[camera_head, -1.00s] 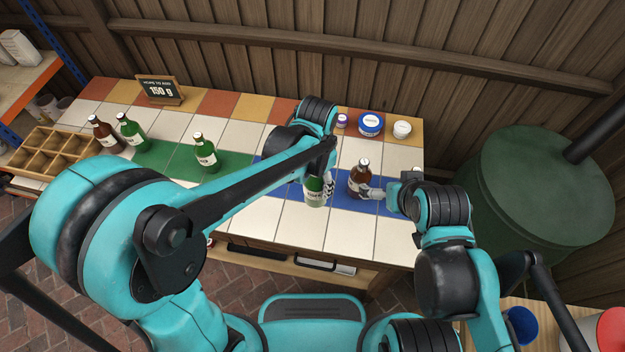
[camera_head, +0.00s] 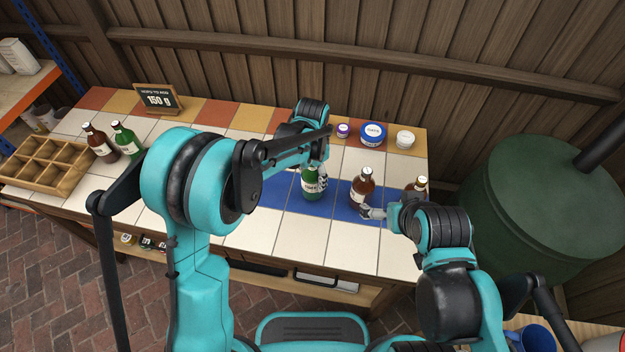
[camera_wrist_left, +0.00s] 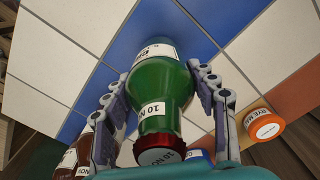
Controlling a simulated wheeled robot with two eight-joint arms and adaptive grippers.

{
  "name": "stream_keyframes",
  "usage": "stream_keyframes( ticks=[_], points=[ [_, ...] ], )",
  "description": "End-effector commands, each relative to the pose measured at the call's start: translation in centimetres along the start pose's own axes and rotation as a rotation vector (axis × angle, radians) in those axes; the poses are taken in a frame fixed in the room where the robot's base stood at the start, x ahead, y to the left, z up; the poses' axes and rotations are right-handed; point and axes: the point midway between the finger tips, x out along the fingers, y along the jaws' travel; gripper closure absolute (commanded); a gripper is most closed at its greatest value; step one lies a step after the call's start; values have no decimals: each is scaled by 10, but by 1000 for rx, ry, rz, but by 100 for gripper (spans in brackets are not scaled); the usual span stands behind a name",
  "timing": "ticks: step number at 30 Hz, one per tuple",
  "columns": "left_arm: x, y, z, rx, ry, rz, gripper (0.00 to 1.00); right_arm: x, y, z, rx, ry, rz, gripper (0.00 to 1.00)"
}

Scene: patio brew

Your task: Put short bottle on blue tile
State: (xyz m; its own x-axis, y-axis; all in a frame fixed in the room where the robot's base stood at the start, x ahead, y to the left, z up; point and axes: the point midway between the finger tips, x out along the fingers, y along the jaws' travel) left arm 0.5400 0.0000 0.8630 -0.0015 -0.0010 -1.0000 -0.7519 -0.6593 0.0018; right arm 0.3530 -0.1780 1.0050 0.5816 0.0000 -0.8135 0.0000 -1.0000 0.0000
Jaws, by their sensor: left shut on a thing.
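My left gripper (camera_head: 322,176) is shut on a green bottle (camera_head: 311,187) with a white label. The bottle stands upright at the blue tile strip (camera_head: 335,204); I cannot tell whether its base touches. In the left wrist view, the gripper's fingers (camera_wrist_left: 160,100) flank the green bottle (camera_wrist_left: 165,80), its red cap is near the camera and blue tile lies behind its base. My right gripper (camera_head: 373,213) is low beside a brown bottle (camera_head: 361,191) on the blue strip; its jaw opening is unclear.
Another brown bottle (camera_head: 415,188) stands at the right end, partly behind my right arm. Jars (camera_head: 372,134) line the back edge. A brown bottle (camera_head: 97,143), a green bottle (camera_head: 126,140) and a wooden crate (camera_head: 42,192) are at left. My left arm covers the green tiles.

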Motion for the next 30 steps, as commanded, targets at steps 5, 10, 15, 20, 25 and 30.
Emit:
stream_keyframes(
  ticks=[5, 10, 15, 20, 25, 30],
  points=[
    [10, 0, 0, 0, 0, 0, 95, 4, 0, 3, 0, 0, 0, 0],
    [10, 0, 0, 0, 0, 0, 95, 4, 0, 3, 0, 0, 0, 0],
    [13, 0, 0, 0, 0, 0, 27, 6, 0, 4, 0, 0, 0, 0],
    [13, 0, 0, 0, 0, 0, 22, 6, 0, 4, 0, 0, 0, 0],
    [12, 0, 0, 0, 0, 0, 22, 5, 0, 4, 0, 0, 0, 0],
    [-4, 0, 0, 0, 0, 0, 22, -1, 0, -1, 0, 0, 0, 0]
  ],
)
